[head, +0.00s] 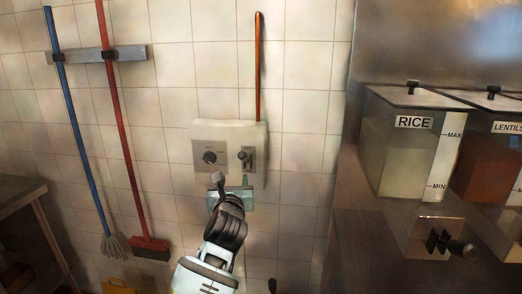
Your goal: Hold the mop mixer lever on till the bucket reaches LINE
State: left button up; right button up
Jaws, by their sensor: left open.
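A pale mixer box (229,133) is fixed to the tiled wall in the head view. On its front are a round dark knob (209,157) at left and a small grey lever (246,155) at right. My left gripper (232,181) comes up from below and is open just under the box's front. Its fingers look empty, below the knob and lever; I cannot tell whether either finger touches the box. No bucket or LINE mark can be made out. My right gripper is not in view.
An orange pole (258,65) rises above the box. A blue mop (82,135) and a red broom (124,130) hang from a wall rail (85,56). RICE (395,155) and LENTILS (491,168) dispensers stand at right. A yellow object (118,287) is cut off at the bottom.

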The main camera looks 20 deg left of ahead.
aim_at(243, 160)
pick_arm(q)
jog(key=shift+n+h, duration=0.5)
jog(key=w+r, duration=0.1)
jog(key=w+d+r, duration=0.1)
jog(key=r, duration=0.1)
jog(key=shift+d+r, duration=0.2)
jog(key=shift+r, duration=0.1)
jog(key=shift+a, duration=0.1)
jog(key=shift+w+a, duration=0.1)
jog(key=shift+w, duration=0.1)
jog(key=shift+x, duration=3.6)
grip_shut()
